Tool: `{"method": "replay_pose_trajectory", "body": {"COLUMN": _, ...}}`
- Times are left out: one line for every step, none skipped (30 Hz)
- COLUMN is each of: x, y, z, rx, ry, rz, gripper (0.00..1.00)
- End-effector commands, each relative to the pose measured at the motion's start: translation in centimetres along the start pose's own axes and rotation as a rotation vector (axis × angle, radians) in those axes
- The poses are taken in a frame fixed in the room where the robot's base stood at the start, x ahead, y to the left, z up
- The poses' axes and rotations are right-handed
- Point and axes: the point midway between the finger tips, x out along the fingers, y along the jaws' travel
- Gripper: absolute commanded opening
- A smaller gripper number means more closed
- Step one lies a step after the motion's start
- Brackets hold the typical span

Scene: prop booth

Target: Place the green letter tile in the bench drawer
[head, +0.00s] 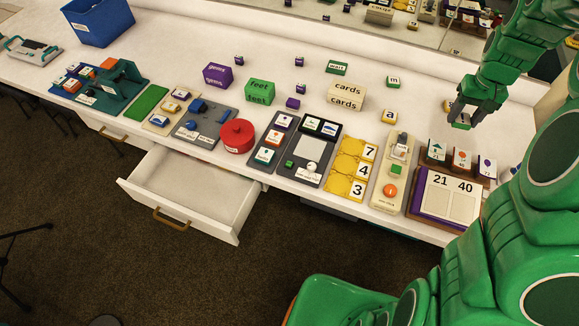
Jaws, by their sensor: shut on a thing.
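My gripper (461,114) is at the right, above the back right part of the bench, shut on a small green tile (461,124) with a pale face. Its letter cannot be read, and the fingers partly hide it. The bench drawer (190,192) is at the lower left, pulled open, and its white inside looks empty. My gripper is far to the right of the drawer and above the bench top. Another green-edged tile marked "m" (393,82) lies on the bench, left of my gripper.
The white bench (290,80) holds green (260,91), purple (217,76) and cream boxes (346,95), a red round container (237,136) and several boards along the front edge. A wooden rack (458,172) stands below my gripper in the picture. A blue bin (98,20) is far left.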

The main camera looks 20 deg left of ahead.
Motion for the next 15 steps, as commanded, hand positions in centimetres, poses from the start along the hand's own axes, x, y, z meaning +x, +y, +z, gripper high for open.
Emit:
{"method": "replay_pose_trajectory", "body": {"x": 0.0, "y": -0.9, "z": -0.1, "rx": -0.018, "ry": 0.000, "rz": 0.000, "gripper": 0.21}}
{"method": "replay_pose_trajectory", "body": {"x": 0.0, "y": -1.4, "z": -0.2, "rx": -0.028, "ry": -0.001, "rz": 0.000, "gripper": 0.21}}
{"method": "replay_pose_trajectory", "body": {"x": 0.0, "y": -2.1, "z": -0.2, "rx": -0.042, "ry": 0.000, "rz": 0.000, "gripper": 0.21}}
{"method": "replay_pose_trajectory", "body": {"x": 0.0, "y": -2.7, "z": -0.3, "rx": -0.054, "ry": -0.001, "rz": 0.000, "gripper": 0.21}}
{"method": "replay_pose_trajectory", "body": {"x": 0.0, "y": -3.4, "z": -0.3, "rx": -0.066, "ry": -0.001, "rz": 0.000, "gripper": 0.21}}
{"method": "replay_pose_trajectory", "body": {"x": 0.0, "y": -4.2, "z": -0.4, "rx": -0.084, "ry": -0.001, "rz": 0.000, "gripper": 0.21}}
{"method": "replay_pose_trajectory", "body": {"x": 0.0, "y": -5.0, "z": -0.4, "rx": -0.099, "ry": -0.001, "rz": -0.001, "gripper": 0.21}}
{"method": "replay_pose_trajectory", "body": {"x": 0.0, "y": -5.7, "z": -0.4, "rx": -0.113, "ry": -0.001, "rz": -0.001, "gripper": 0.21}}
{"method": "replay_pose_trajectory", "body": {"x": 0.0, "y": -6.8, "z": -0.5, "rx": -0.135, "ry": -0.001, "rz": -0.001, "gripper": 0.21}}
{"method": "replay_pose_trajectory", "body": {"x": 0.0, "y": -7.6, "z": -0.5, "rx": -0.151, "ry": -0.001, "rz": -0.001, "gripper": 0.21}}
{"method": "replay_pose_trajectory", "body": {"x": 0.0, "y": -8.5, "z": -0.5, "rx": -0.168, "ry": -0.001, "rz": -0.001, "gripper": 0.21}}
{"method": "replay_pose_trajectory", "body": {"x": 0.0, "y": -9.6, "z": -0.4, "rx": -0.190, "ry": -0.001, "rz": -0.001, "gripper": 0.21}}
{"method": "replay_pose_trajectory", "body": {"x": 0.0, "y": -10.4, "z": -0.4, "rx": -0.207, "ry": -0.001, "rz": -0.001, "gripper": 0.21}}
{"method": "replay_pose_trajectory", "body": {"x": 0.0, "y": -11.2, "z": -0.3, "rx": -0.223, "ry": -0.001, "rz": -0.001, "gripper": 0.21}}
{"method": "replay_pose_trajectory", "body": {"x": 0.0, "y": -12.3, "z": -0.2, "rx": -0.246, "ry": -0.001, "rz": -0.001, "gripper": 0.21}}
